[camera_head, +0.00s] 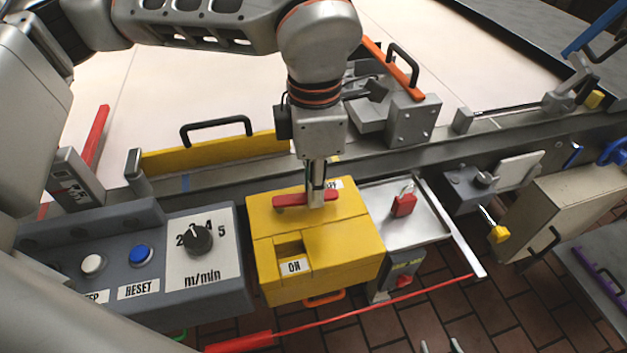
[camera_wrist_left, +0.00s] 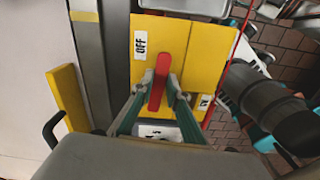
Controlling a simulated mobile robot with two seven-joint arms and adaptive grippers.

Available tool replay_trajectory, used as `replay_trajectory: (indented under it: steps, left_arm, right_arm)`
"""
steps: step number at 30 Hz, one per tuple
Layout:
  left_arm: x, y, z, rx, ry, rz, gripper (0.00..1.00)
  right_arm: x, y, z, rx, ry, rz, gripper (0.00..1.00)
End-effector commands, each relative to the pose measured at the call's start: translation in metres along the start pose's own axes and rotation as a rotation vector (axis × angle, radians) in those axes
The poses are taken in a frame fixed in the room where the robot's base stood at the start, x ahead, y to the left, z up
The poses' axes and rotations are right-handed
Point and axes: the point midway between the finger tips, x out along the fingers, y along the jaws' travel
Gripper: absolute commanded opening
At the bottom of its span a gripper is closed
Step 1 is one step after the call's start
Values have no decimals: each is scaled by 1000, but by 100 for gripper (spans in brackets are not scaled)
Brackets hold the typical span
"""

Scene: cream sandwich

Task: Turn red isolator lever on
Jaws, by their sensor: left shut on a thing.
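The red isolator lever (camera_head: 290,201) lies on top of a yellow box (camera_head: 318,232), across its upper part. An ON label (camera_head: 293,266) shows on the box's near side, and a partly hidden label (camera_head: 334,184) is behind the lever. In the left wrist view, an OFF label (camera_wrist_left: 140,45) is beside the lever (camera_wrist_left: 160,75). My left gripper (camera_head: 317,190) points down and is shut on the lever, with one finger (camera_wrist_left: 160,88) on each side of it. Two grey tips of my right gripper (camera_head: 440,346) show apart at the bottom edge, with nothing visible between them.
A grey control box (camera_head: 140,290) with a dial and buttons stands left of the yellow box. A metal tray (camera_head: 425,222) with a red padlock (camera_head: 404,205) is to the right. A yellow guard (camera_head: 215,153) with a black handle lies behind. A red cord (camera_head: 380,305) runs in front.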

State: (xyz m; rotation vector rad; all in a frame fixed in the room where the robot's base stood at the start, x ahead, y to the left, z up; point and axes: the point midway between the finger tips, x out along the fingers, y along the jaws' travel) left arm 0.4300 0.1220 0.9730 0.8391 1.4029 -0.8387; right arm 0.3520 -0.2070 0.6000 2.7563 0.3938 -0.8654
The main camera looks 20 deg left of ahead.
Motion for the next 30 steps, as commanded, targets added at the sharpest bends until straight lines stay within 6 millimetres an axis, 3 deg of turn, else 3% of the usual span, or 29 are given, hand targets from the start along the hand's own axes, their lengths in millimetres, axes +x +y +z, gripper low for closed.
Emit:
replay_trajectory:
  steps: [30]
  left_arm:
    - [0,-44,-20,931,-1,1,0]
  right_arm:
    - [5,3,-3,-3,9,4,40]
